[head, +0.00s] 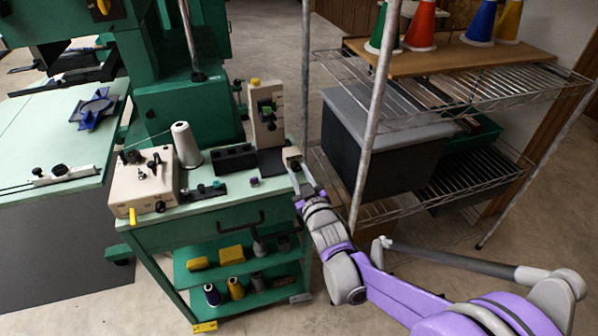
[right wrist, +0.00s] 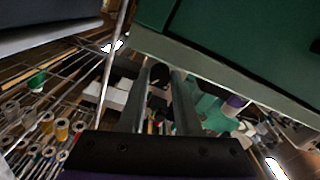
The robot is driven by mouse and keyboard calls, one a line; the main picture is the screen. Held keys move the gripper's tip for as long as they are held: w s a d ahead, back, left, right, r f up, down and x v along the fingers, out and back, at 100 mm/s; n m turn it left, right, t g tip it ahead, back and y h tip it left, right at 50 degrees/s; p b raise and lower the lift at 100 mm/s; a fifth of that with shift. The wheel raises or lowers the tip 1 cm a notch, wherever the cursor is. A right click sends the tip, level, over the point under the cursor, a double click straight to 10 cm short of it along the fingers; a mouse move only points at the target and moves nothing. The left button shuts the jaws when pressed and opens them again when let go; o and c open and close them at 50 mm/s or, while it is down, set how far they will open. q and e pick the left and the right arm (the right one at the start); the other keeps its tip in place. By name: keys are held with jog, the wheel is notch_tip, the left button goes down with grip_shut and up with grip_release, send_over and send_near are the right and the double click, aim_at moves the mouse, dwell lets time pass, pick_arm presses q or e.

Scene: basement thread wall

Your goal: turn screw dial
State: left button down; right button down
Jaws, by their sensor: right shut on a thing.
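My right gripper (head: 297,168) reaches in from the lower right to the right edge of the green cart's top. In the right wrist view the two grey fingers stand close on either side of a round black knob (right wrist: 160,75), which looks like the screw dial. The right gripper is shut on it. How far the dial is turned cannot be told. My left gripper is not in view.
On the cart (head: 200,207) stand a beige box with knobs (head: 145,184), a white thread cone (head: 186,145) and a beige upright unit (head: 265,115). A wire shelf (head: 330,62) with thread cones and a grey bin (head: 385,130) stands close to my right arm.

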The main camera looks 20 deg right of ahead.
jog(key=shift+n, duration=0.4)
jog(key=c, duration=0.6)
grip_release()
jog(key=s+p, duration=0.1)
jog(key=s, duration=1)
jog(key=shift+d, duration=0.2)
